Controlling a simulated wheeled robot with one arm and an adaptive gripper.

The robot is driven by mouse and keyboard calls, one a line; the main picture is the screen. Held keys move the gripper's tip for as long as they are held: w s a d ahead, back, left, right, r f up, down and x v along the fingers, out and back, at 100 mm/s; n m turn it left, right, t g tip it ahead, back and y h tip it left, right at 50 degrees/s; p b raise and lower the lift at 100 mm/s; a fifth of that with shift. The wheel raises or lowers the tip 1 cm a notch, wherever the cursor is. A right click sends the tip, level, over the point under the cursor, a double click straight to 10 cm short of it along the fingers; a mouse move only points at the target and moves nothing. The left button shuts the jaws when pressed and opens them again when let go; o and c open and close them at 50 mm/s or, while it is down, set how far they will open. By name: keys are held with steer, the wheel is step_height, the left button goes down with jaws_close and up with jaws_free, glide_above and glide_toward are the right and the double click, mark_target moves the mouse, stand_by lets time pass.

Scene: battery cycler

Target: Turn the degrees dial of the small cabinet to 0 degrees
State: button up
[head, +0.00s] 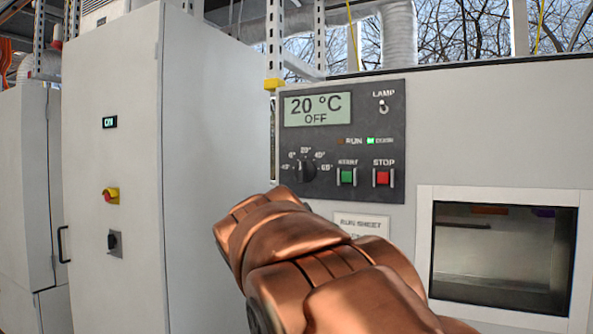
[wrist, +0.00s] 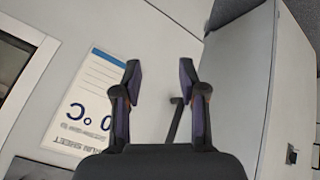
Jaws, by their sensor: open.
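The degrees dial (head: 306,170) is a dark round knob on the black control panel (head: 345,110) of the small cabinet (head: 480,130). Degree marks are printed around it, and its pointer seems to face up, near 20°. The display (head: 317,109) reads 20 °C, OFF. My gripper (wrist: 160,68) is open and empty in the wrist view, in front of a pale surface. In the head view my copper arm hides it, below the panel. The run sheet (wrist: 85,103), reading 0 °C upside down, lies left of the fingers. The dial does not show in the wrist view.
Right of the dial are a green start button (head: 347,177) and a red stop button (head: 383,177). A lamp switch (head: 382,106) is above. A framed window (head: 425,250) is at lower right. A tall cabinet (head: 190,150) stands at left, close beside the panel.

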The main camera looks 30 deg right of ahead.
steer(key=w+d+r+m+t+h+b, duration=0.25)
steer(key=w+d+r+h, duration=0.2)
steer(key=w+r, duration=0.8)
steer(key=m+t+h+b, duration=0.2)
steer(key=m+t+h, duration=0.1)
steer(key=m+h, duration=0.2)
glide_toward(300, 163)
steer(key=d, duration=0.2)
steer(key=p+x, duration=0.1)
steer(key=x, duration=0.2)
steer(key=p+x, duration=0.2)
steer(key=x, duration=0.1)
steer(key=shift+w+r, duration=0.15)
steer(key=shift+w, duration=0.35)
steer(key=shift+w+d, duration=0.25)
steer(key=shift+d, duration=0.1)
jaws_close()
